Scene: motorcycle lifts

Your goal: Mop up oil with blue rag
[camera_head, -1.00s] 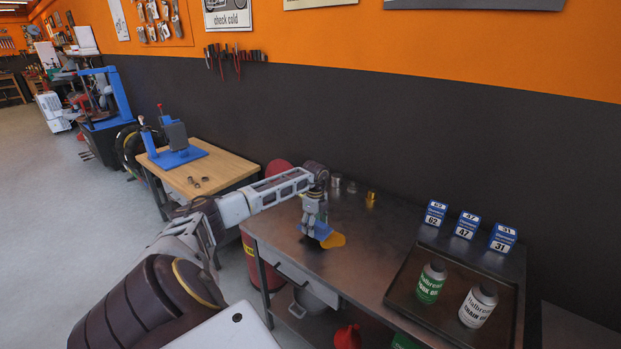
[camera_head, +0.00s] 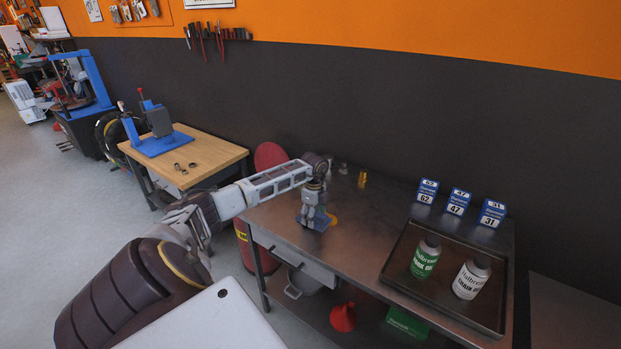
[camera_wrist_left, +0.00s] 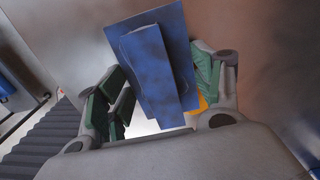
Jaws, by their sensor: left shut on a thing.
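My left gripper (camera_head: 314,215) is over the left part of the metal workbench (camera_head: 368,234). It is shut on the blue rag (camera_head: 322,220), held low at the bench top; I cannot tell whether it touches. The left wrist view also shows the rag (camera_wrist_left: 155,58) as folded flat layers between the green finger pads. An orange-yellow oil patch (camera_head: 334,221) lies on the bench, with only a small part showing beside the rag. A sliver of it shows in the left wrist view (camera_wrist_left: 203,102). The gripper and rag hide the rest. My right gripper is not in view.
A dark tray (camera_head: 396,277) with a green-labelled bottle (camera_head: 425,258) and a white-labelled bottle (camera_head: 472,277) sits at the bench's right. Small metal parts (camera_head: 362,179) are near the back edge. The bench middle is clear.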

